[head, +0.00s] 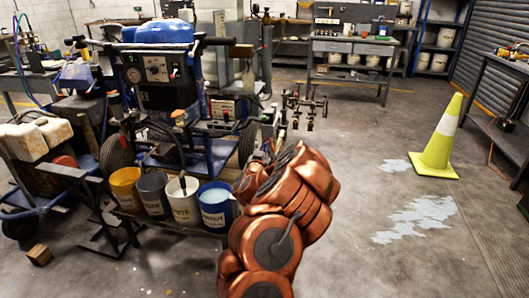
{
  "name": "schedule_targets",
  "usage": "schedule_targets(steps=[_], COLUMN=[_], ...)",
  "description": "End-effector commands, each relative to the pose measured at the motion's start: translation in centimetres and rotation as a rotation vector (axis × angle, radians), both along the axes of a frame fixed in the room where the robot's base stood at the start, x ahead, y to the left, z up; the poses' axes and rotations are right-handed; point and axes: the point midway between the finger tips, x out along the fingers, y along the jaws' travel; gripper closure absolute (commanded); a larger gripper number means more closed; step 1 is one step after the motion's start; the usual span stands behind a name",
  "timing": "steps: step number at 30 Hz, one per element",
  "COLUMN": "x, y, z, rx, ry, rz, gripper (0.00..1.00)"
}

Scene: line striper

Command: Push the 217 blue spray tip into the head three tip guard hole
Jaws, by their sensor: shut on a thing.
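The line striper (165,75) stands at the left, with a blue top, a control panel and a blue frame. A side bar carrying several small dark spray heads (310,112) juts out from its right side. I cannot tell which one is head three, and its tip guard hole is too small to make out. My copper-coloured arm reaches up from the bottom middle toward the striper's right side, just below the heads. My gripper is hidden behind the arm. The 217 blue spray tip cannot be seen.
A low bench holds a yellow bucket (126,189), a grey bucket (154,193), a white bucket (184,199) and a blue bucket (215,206). A yellow-green cone (437,145) stands on the right. A workbench (350,62) is at the back.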

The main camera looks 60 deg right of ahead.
Motion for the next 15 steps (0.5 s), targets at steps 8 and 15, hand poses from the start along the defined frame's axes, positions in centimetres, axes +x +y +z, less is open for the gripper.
schedule_targets(steps=[8, 15], x=[0.17, 0.33], y=[-0.55, -0.98], z=[0.03, 0.02], rx=[-0.002, -0.002], ry=[0.000, 0.000], rz=[-0.001, -0.001], gripper=[1.00, 1.00])
